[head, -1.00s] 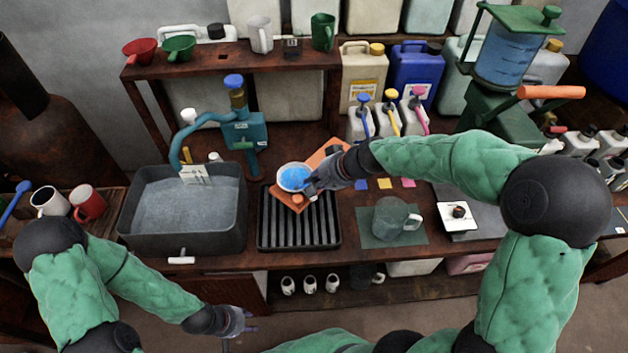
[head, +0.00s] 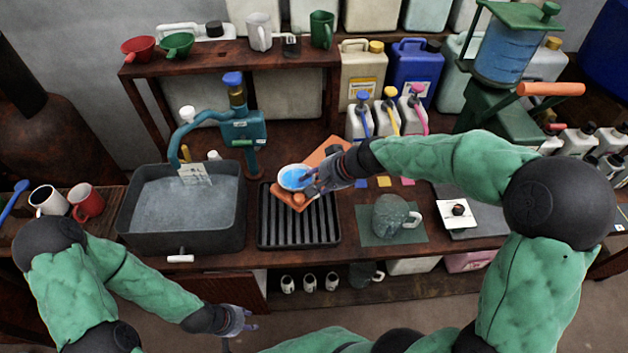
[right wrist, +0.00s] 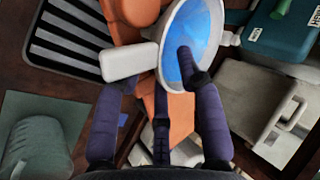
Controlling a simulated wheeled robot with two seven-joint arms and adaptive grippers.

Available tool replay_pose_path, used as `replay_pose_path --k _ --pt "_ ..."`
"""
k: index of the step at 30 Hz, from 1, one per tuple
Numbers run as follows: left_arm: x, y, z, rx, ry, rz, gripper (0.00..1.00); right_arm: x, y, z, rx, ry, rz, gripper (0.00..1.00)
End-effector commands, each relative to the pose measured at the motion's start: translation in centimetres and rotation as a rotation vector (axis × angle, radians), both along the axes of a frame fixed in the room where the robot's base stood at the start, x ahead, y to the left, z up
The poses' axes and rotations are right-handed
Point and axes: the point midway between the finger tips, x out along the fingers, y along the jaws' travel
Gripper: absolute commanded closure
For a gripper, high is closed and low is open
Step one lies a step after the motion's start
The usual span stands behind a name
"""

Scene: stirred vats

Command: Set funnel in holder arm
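A white-rimmed, cone-like vessel with a blue inside, which looks like the funnel (head: 290,179), is at an orange flat piece above the black ribbed tray. That orange piece (head: 322,156) may be the holder arm. My right gripper (head: 312,181) is at the funnel's right side. In the right wrist view, one finger reaches over the funnel's blue inside (right wrist: 207,40). Another finger's tip is partly hidden by the white tab (right wrist: 130,62). Whether the fingers press on the funnel is unclear. My left gripper (head: 242,322) is open and empty, low in front of the bench.
A grey basin (head: 185,243) stands left of the ribbed tray (head: 300,241). A teal pump (head: 242,130) stands behind. A glass jug (head: 391,216) is to the right on a green mat. Several pump bottles (head: 390,118) stand at the back.

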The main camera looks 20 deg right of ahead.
Motion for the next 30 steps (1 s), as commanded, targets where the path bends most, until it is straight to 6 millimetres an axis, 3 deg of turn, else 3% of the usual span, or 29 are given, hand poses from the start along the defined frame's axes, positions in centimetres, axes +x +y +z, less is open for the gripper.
replay_pose_path --k 8,21,30 --pt "0.0 0.0 0.0 0.0 0.0 0.0 0.6 -0.3 -0.4 0.6 -0.001 -0.002 -0.002 0.62" --pt "0.0 0.0 0.0 0.0 0.0 0.0 0.6 -4.0 -3.8 6.8 -0.002 -0.004 -0.004 0.62" --pt "0.0 0.0 0.0 0.0 0.0 0.0 0.6 -5.5 -5.1 9.1 -0.001 -0.001 -0.001 0.62"
